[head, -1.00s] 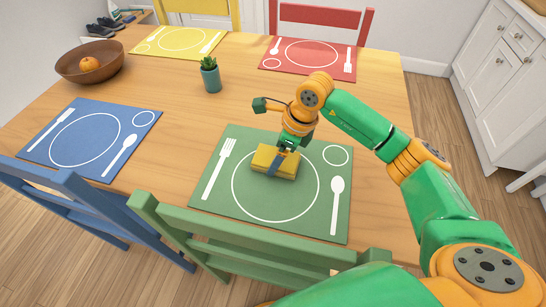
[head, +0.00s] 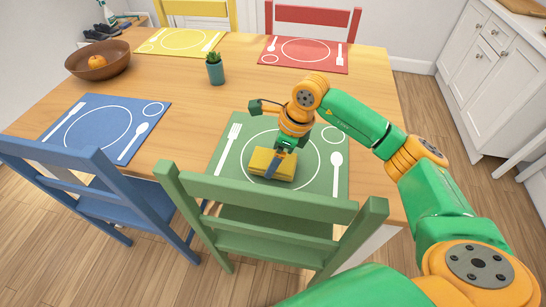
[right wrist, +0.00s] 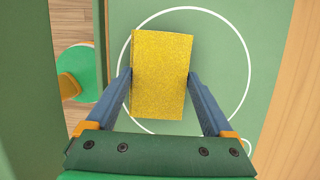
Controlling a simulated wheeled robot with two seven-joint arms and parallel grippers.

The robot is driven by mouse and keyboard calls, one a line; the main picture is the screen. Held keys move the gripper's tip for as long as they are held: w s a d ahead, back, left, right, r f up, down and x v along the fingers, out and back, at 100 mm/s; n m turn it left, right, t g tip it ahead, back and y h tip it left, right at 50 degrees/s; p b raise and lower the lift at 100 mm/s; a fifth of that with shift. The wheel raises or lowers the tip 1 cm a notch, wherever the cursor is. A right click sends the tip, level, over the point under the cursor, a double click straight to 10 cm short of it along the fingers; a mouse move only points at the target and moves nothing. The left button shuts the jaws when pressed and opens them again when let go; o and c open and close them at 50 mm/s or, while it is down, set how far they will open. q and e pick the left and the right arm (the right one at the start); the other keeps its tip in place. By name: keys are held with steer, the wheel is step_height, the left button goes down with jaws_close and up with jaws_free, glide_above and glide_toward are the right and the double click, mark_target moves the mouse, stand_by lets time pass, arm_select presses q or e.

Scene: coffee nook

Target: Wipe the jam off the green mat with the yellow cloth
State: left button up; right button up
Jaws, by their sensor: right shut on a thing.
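The green mat (head: 326,184) lies on the table with a printed white fork, plate circle and spoon. Its near part is hidden by the green chair back in the head view. The yellow cloth (head: 260,160) looks like a thick folded block and is over the plate circle. My right gripper (head: 273,172) is shut on it from above, with one finger on each side in the right wrist view (right wrist: 160,80). I cannot tell whether the cloth touches the mat. No jam shows; anything under the cloth or behind the chair is hidden. My left gripper is not in view.
The green chair (head: 270,196) stands at the near table edge in front of the mat. A potted plant (head: 215,70) stands beyond the mat. Blue (head: 88,120), yellow (head: 160,46) and red (head: 330,62) mats and a fruit bowl (head: 92,66) are farther off.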

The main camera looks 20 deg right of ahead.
steer(key=r+p, duration=0.1)
steer(key=r, duration=0.2)
steer(key=shift+w+d+p, duration=0.15)
steer(key=shift+w+p, duration=0.15)
steer(key=shift+p, duration=0.05)
steer(key=shift+r+p, duration=1.3)
steer(key=shift+r, duration=0.65)
